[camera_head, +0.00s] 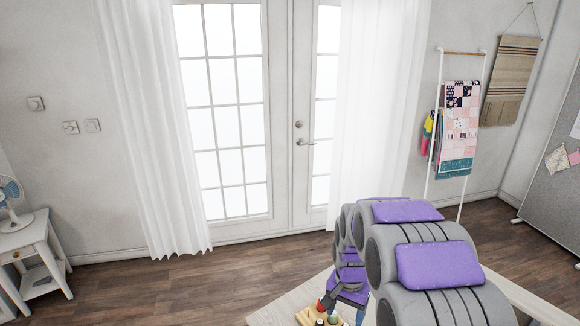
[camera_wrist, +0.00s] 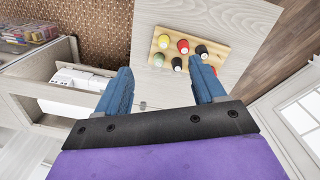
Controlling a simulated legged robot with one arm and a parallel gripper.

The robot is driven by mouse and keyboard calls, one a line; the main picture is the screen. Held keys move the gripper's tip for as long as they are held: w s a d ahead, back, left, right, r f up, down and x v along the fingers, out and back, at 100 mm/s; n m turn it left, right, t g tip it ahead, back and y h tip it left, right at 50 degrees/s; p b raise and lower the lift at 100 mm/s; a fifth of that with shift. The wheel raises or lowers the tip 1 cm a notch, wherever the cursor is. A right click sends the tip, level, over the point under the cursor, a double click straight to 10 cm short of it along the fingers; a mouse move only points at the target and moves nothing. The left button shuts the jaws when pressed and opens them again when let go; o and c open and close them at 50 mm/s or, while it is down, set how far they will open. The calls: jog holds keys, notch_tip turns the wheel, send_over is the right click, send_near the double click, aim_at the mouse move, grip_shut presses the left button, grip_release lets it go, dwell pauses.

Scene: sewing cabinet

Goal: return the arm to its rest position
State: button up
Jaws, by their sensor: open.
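My arm rises from the lower right of the head view, grey with purple pads, and bends back toward the far side. My gripper (camera_wrist: 160,66) is open in the wrist view, with its two blue fingers wide apart and nothing between them. In the head view the gripper is mostly cut off by the lower edge and partly hidden by my arm.
An open compartment with white items (camera_wrist: 80,78) and a patterned brown panel (camera_wrist: 90,30) show left in the wrist view. In the head view, a side table (camera_head: 33,250) with a fan (camera_head: 10,200) stands left and a blanket ladder (camera_head: 434,150) right. Wooden floor (camera_head: 200,285) is clear between.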

jog(key=s+r+n+b, duration=0.1)
jog(key=s+r+n, duration=0.2)
jog(key=s, duration=1.3)
jog(key=s+r+n+g+b, duration=0.1)
jog(key=s+r+n, duration=0.2)
jog(key=s, duration=1.3)
notch_tip(320, 180, up, 3)
jog(key=shift+s+f, duration=0.15)
jog(key=shift+s, duration=0.2)
jog(key=shift+w, duration=0.1)
